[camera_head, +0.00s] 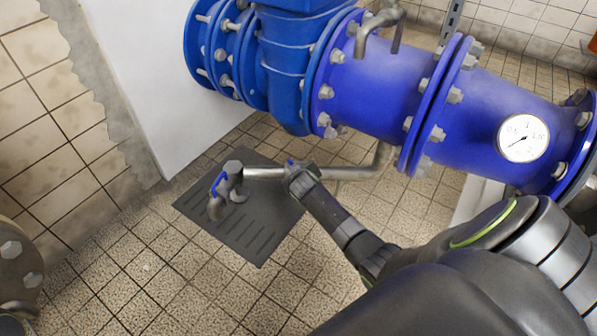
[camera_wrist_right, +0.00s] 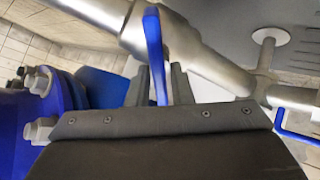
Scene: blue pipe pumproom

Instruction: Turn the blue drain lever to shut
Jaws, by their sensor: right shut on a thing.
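A thin metal drain pipe (camera_head: 340,173) runs low over the floor beneath the big blue pipe. A blue lever (camera_wrist_right: 154,40) sits on a valve body (camera_wrist_right: 140,30) on this pipe. My right gripper (camera_head: 293,168) reaches down to the pipe, and only a small bit of the lever shows there in the head view. In the right wrist view, my right gripper (camera_wrist_right: 160,88) is shut on the blue lever, one dark finger on each side of it. A second blue lever (camera_head: 218,182) is on the tap (camera_head: 232,174) at the pipe's left end. My left gripper is out of view.
The big blue flanged pipe (camera_head: 375,85) with a round gauge (camera_head: 523,138) is above and behind my right arm. A dark slotted grate (camera_head: 245,225) lies on the tiled floor under the tap. A grey flanged part (camera_head: 15,265) is at the left edge.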

